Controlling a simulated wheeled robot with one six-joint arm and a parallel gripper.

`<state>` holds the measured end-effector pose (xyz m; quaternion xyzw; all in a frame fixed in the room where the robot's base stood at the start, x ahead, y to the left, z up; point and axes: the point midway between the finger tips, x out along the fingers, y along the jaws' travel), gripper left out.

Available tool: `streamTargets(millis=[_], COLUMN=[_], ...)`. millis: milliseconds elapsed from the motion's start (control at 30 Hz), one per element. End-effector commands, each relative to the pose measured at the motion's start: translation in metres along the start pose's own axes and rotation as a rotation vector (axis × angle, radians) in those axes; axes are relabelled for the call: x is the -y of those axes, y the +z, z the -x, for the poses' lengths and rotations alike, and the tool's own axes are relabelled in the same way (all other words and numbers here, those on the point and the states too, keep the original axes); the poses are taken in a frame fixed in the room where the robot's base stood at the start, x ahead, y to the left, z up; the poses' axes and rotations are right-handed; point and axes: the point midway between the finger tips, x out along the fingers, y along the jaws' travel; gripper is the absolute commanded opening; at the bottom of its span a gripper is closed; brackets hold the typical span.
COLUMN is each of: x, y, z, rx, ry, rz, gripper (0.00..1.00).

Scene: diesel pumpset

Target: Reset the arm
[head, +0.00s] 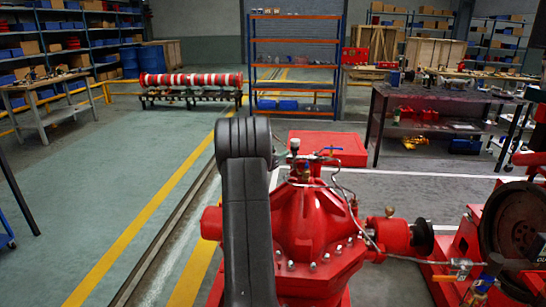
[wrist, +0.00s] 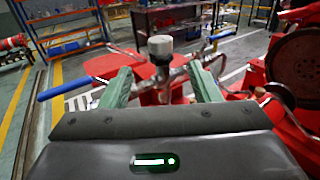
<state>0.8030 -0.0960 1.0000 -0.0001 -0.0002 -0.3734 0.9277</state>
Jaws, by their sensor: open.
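My gripper (wrist: 163,84) shows in the wrist view, with two green fingers spread apart and nothing gripped between them. Beyond the fingertips stands a metal fitting with a grey cap (wrist: 160,48). A blue lever handle (wrist: 70,87) extends left of the left finger, and a smaller blue handle (wrist: 222,35) lies to the upper right. In the head view, my dark arm stands upright in front of the red pump (head: 318,235) and hides part of it. The capped fitting (head: 295,146) shows on top of the pump.
A flywheel (head: 515,228) and red engine parts stand at the right. A dark workbench (head: 440,95) is behind them. An orange-framed shelf (head: 295,52) and a red-and-white striped cylinder on a rack (head: 190,80) stand at the back. The floor at left (head: 85,190) is open.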

Motion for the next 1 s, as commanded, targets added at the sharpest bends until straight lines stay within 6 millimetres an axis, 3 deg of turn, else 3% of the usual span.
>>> streamTargets(millis=[200, 600, 767, 1000], x=[0.0, 0.0, 0.001, 0.001], y=[0.0, 0.0, 0.0, 0.001], z=[0.018, 0.018, 0.003, -0.043], rx=[0.0, 0.0, 0.0, 0.001], ry=[0.0, -0.001, -0.003, -0.003], rz=[-0.001, 0.0, 0.0, -0.001], gripper=[0.57, 0.57, 0.57, 0.57])
